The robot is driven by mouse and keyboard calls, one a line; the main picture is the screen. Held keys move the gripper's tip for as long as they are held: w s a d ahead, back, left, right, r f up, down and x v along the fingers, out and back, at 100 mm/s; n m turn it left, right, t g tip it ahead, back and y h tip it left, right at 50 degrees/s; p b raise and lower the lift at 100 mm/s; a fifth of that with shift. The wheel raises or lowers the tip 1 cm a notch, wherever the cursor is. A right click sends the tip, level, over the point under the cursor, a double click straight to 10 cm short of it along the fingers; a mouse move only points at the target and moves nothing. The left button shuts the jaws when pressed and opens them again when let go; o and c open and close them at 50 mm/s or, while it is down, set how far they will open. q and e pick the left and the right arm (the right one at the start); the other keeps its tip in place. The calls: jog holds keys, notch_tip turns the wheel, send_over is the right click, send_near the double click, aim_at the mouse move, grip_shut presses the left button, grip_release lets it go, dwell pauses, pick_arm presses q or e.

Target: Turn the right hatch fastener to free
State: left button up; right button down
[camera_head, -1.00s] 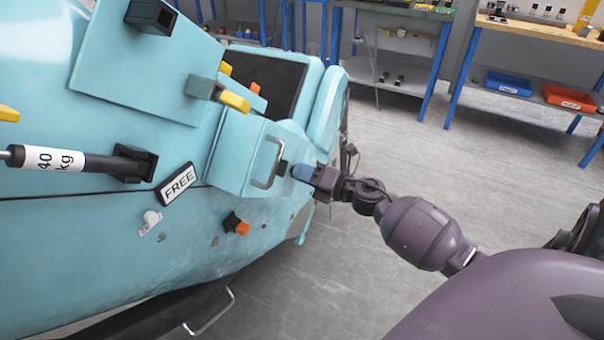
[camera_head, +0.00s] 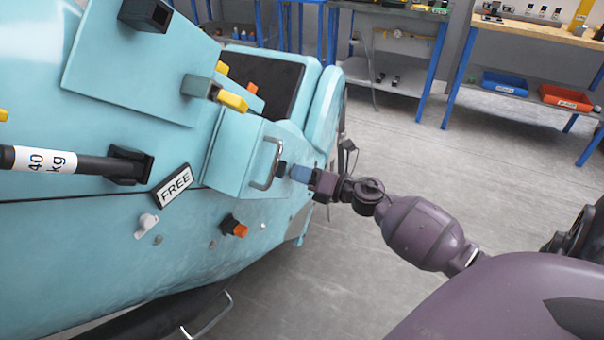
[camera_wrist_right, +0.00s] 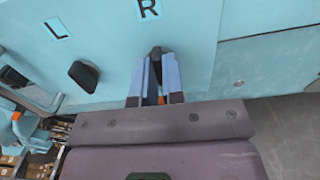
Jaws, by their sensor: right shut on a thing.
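The right hatch fastener (camera_wrist_right: 155,52) is a dark knob below a label "R" (camera_wrist_right: 148,8) on the light blue panel in the right wrist view. My right gripper (camera_wrist_right: 156,88) has its two blue fingers on either side of it, shut on it. A bit of orange shows between the fingers. In the head view my right gripper (camera_head: 299,173) reaches the side of the blue coaster car, beside a metal handle (camera_head: 267,163); the fingers mostly hide the fastener there. The left fastener (camera_wrist_right: 84,76), a black knob, sits near a label "L" (camera_wrist_right: 56,28). My left gripper is not in view.
A "FREE" plate (camera_head: 172,187), a strut marked "40 kg" (camera_head: 45,160), a yellow-tipped lever (camera_head: 232,101) and an orange-tipped knob (camera_head: 235,227) are on the car. Workbenches (camera_head: 520,28) stand at the back. Grey floor (camera_head: 440,160) is clear at right.

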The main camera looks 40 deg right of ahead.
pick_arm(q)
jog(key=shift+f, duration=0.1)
pick_arm(e)
jog(key=c, duration=1.2)
grip_release()
jog(key=shift+s, duration=0.1)
jog(key=shift+v, duration=5.35)
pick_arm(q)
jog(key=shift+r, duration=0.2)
